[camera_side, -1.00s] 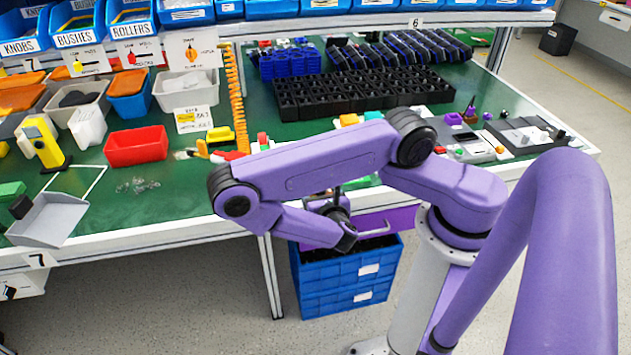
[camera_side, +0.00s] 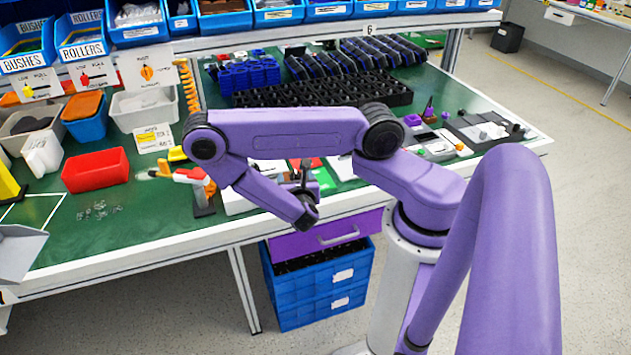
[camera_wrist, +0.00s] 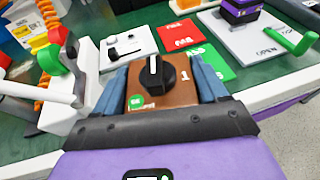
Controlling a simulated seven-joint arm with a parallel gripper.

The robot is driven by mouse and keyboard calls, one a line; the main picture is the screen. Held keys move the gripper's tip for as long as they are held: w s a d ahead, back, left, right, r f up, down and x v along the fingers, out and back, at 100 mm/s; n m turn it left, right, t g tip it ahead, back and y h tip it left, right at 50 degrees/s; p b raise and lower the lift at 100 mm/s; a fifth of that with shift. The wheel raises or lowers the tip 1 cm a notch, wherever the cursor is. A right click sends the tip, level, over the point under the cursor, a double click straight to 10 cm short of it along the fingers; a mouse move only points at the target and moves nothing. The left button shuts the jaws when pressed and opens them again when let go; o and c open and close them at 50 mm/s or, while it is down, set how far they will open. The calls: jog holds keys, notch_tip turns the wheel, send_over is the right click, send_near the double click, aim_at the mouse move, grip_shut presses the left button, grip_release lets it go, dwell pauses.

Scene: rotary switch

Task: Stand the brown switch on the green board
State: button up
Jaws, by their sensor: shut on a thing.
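In the wrist view, a brown switch (camera_wrist: 174,98) with a black round knob, a white pointer line, a "1" and a green round mark sits between the blue-grey fingers of my gripper (camera_wrist: 162,82). My gripper is shut on the switch's left and right sides. The green board (camera_wrist: 215,72) lies beyond the switch, slightly to the right, partly hidden by the switch and the right finger. In the side view, my gripper (camera_side: 307,178) is at the table's front edge above the purple drawer. The switch cannot be made out there behind my arm.
A red board (camera_wrist: 182,33) lies just behind the green one. A white plate with a small lever (camera_wrist: 128,48) is left of them, and a grey plate marked OPEN with a green handle (camera_wrist: 268,45) is right. A red-topped lever device (camera_wrist: 58,40) stands close at left.

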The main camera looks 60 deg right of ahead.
jog(key=d+r+m+g+h, duration=0.15)
jog(key=d+r, duration=0.25)
jog(key=d, duration=0.7)
jog(key=shift+m+g, duration=0.25)
jog(key=shift+g, duration=0.1)
jog(key=shift+s+d+f, duration=0.1)
jog(key=shift+s+f, duration=0.05)
jog(key=shift+f, duration=1.75)
jog(key=shift+s+d+f, duration=0.1)
jog(key=shift+s+f, duration=0.05)
jog(key=shift+f, duration=1.75)
jog(key=shift+f, duration=0.1)
jog(key=o, duration=1.2)
jog(key=shift+c, duration=0.2)
